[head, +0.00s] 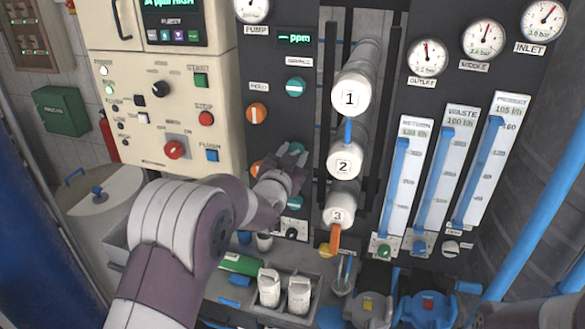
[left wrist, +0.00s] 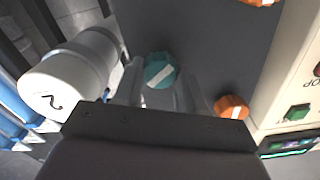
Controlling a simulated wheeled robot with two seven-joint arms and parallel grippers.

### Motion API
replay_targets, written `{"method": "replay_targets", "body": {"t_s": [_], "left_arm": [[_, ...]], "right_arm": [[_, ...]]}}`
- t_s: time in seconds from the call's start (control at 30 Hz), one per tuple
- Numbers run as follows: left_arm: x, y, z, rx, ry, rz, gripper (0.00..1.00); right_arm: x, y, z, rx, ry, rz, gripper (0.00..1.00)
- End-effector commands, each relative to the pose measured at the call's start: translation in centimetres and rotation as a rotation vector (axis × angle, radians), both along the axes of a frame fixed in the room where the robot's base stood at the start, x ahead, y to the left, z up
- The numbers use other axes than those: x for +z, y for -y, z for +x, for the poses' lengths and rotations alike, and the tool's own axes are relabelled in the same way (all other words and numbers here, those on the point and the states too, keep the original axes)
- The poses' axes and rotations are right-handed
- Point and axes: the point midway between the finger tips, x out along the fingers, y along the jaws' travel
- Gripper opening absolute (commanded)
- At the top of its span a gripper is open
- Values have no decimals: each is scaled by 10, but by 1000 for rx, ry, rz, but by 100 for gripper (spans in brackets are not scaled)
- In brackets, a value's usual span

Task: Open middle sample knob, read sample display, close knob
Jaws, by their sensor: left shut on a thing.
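The middle sample knob (left wrist: 161,70) is teal with a white bar, which looks slanted in the left wrist view. My left gripper (head: 290,157) reaches the panel left of the vessel marked 2, and its fingers are shut on this knob. In the head view the gripper largely covers the knob. The upper teal knob (head: 296,87) is clear of the gripper. My right gripper is out of view.
Orange knobs stand left of the teal ones, one (left wrist: 232,106) close beside my gripper. White vessels marked 1 (head: 350,97), 2 (head: 344,164) and 3 (head: 339,216) stick out to the right. A grey tray (head: 262,309) with white bottles lies below.

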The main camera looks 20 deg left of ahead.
Motion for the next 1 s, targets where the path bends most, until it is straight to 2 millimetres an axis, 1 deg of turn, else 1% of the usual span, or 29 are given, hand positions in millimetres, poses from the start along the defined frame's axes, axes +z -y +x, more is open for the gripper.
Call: {"method": "replay_targets", "body": {"t_s": [0.03,0.5,0.7,1.0], "left_arm": [[-6,0,0,-1,0,-41,9],[-4,0,0,-1,-15,-486,9],[-4,0,0,0,-23,-660,9],[-2,0,0,-1,-28,-852,9]], "right_arm": [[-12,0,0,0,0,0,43],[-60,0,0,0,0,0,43],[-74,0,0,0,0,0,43],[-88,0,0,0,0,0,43]]}}
